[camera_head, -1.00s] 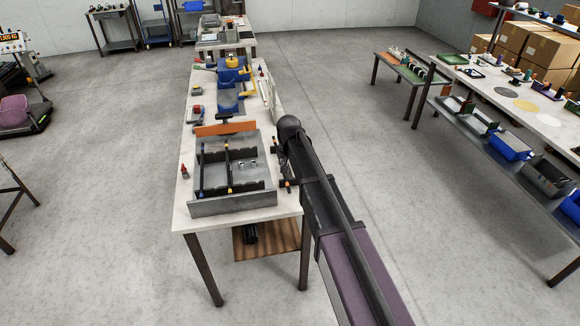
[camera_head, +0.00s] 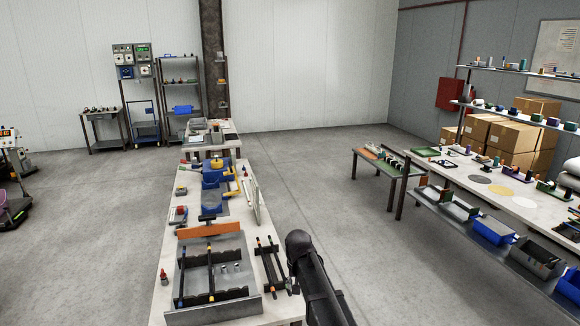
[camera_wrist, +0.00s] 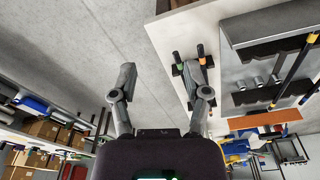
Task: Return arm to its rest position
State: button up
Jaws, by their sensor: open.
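My gripper (camera_wrist: 162,88) shows in the wrist view with its two fingers wide apart and nothing between them. It hangs beside the workbench edge, over the grey floor. In the head view my dark arm (camera_head: 318,285) rises from the bottom, just right of the bench; the gripper itself cannot be made out there. A small black rack with rods (camera_head: 270,268) stands on the bench left of my arm. Its orange- and green-tipped rods (camera_wrist: 190,65) appear close to the right finger in the wrist view, apparently beyond it.
The workbench (camera_head: 160,295) carries a grey metal tray (camera_head: 225,301) with black rods, an orange bar (camera_head: 210,230) and a blue machine (camera_head: 215,172). Another long table (camera_head: 480,180) with boxes and parts stands at the right. The floor (camera_head: 340,215) between them is clear.

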jog(key=s+d+g, duration=0.1)
jog(key=s+d, duration=1.4)
jog(key=s, duration=0.4)
jog(key=shift+s, duration=0.3)
jog(key=shift+s+f, duration=0.1)
